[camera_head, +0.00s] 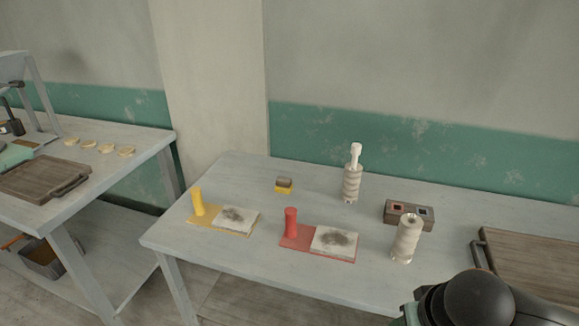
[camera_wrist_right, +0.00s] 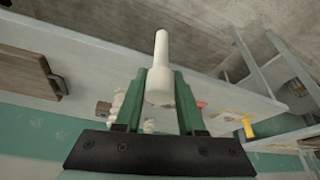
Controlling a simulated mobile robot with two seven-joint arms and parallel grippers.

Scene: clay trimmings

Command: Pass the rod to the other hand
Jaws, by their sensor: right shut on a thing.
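My right gripper (camera_wrist_right: 160,82) is shut on a pale white rod (camera_wrist_right: 161,58) in the right wrist view. The rod's thick, rounded end sits between the green fingers, and its thinner end points away past the fingertips. In the head view, only a dark rounded part of my right arm shows at the bottom right; its gripper and the held rod are out of frame. My left gripper is not in view.
On the table (camera_head: 222,175) stand a ribbed holder with a white-topped tool (camera_head: 355,158), a ribbed cylinder (camera_head: 406,238), a dark two-socket box (camera_head: 395,213), red (camera_head: 291,222) and yellow (camera_head: 198,202) posts beside slabs, and a wooden tray (camera_head: 540,265).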

